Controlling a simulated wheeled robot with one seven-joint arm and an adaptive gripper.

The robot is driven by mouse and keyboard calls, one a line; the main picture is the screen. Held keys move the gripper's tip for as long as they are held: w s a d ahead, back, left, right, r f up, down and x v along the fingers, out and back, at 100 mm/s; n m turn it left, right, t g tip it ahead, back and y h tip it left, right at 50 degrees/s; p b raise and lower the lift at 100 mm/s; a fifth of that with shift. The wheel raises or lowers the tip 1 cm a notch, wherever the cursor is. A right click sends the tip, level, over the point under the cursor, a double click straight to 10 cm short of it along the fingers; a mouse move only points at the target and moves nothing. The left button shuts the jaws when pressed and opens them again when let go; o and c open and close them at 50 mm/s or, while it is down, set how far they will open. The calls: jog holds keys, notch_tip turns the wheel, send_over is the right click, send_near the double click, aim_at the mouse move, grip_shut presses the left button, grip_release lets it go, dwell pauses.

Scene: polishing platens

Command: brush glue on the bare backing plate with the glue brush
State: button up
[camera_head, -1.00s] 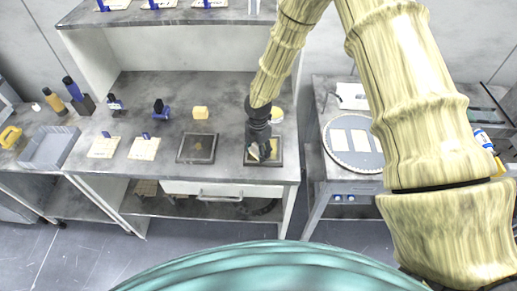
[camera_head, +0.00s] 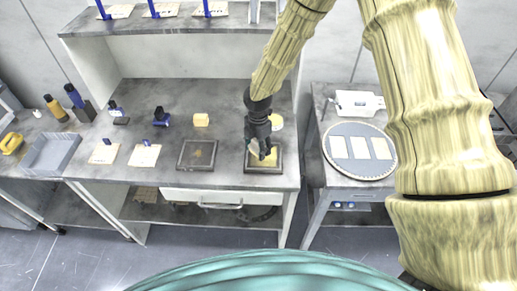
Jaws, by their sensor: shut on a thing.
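My gripper (camera_head: 259,143) is over the right-hand dark-framed square plate (camera_head: 264,171) near the front edge of the bench. It is shut on a small tool, taken to be the glue brush, which is mostly hidden by the fingers. The tool's tip is over the plate; I cannot tell if it touches. A yellowish area shows inside the plate's frame, partly covered by my gripper. A second dark-framed plate (camera_head: 197,154) lies to the left, with a brownish patch in its middle. A round pale-yellow thing (camera_head: 276,122) sits behind my gripper, partly hidden.
A yellow block (camera_head: 201,120) and a blue-black tool (camera_head: 161,118) stand behind. A grey tray (camera_head: 50,153) is far left. A round platen (camera_head: 358,151) with pale rectangles is on the right table.

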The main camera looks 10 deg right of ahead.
jog(key=shift+r, duration=0.1)
jog(key=shift+r, duration=1.4)
